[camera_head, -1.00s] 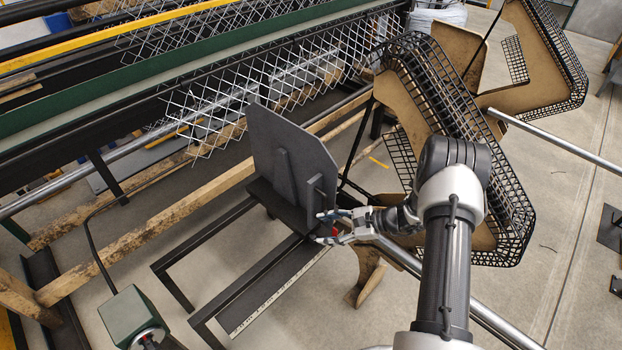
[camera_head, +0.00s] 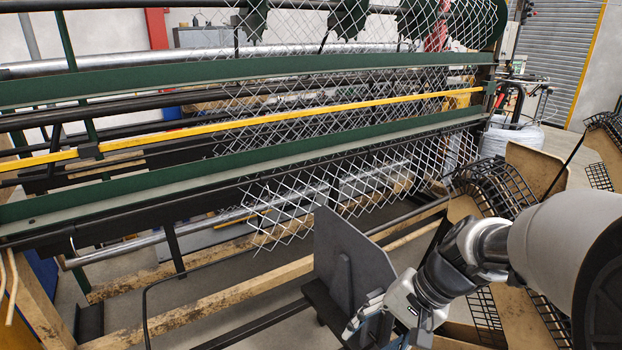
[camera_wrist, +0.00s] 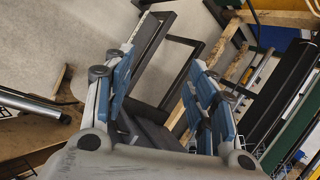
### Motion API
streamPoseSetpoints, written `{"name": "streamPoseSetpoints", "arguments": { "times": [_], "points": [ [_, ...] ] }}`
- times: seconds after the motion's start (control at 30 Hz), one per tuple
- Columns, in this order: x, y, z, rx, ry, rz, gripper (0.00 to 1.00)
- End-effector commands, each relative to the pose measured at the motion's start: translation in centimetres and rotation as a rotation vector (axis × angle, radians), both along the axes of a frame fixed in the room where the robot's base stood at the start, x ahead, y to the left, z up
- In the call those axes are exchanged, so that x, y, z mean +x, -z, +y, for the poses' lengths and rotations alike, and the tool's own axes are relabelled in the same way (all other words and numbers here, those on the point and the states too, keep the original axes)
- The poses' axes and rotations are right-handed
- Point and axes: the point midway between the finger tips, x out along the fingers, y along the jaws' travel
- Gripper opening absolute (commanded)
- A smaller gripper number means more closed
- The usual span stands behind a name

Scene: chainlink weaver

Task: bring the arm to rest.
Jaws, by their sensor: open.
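My gripper (camera_head: 378,325) is at the lower right of the head view, in front of a dark grey upright plate (camera_head: 352,262). In the wrist view my gripper (camera_wrist: 160,85) has its two blue-padded fingers spread apart, with nothing held between them. Beyond the fingers lie a dark metal frame (camera_wrist: 187,62) and the floor. The lower edge of the head view cuts close to the fingertips, so their gap to the plate is hard to tell.
Chain-link mesh (camera_head: 345,190) hangs from the long green machine (camera_head: 150,205) behind the plate. A yellow bar (camera_head: 300,118) runs along it. Wooden beams (camera_head: 200,305) lie low in front. Black-gridded guards (camera_head: 495,190) stand at the right, near my arm. A wire coil (camera_head: 510,138) sits behind them.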

Motion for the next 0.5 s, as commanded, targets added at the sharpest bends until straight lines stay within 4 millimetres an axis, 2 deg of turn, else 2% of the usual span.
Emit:
{"name": "streamPoseSetpoints", "arguments": {
  "times": [0.03, 0.2, 0.4, 0.5],
  "points": [
    [-1.6, -1.4, 0.3, -0.05, -0.049, -0.041, 0.52],
    [-6.7, -4.3, 0.1, -0.225, -0.199, -0.163, 0.52],
    [-12.0, -6.2, -1.2, -0.428, -0.348, -0.314, 0.52],
    [-13.8, -6.6, -1.9, -0.509, -0.399, -0.376, 0.52]
  ]
}}
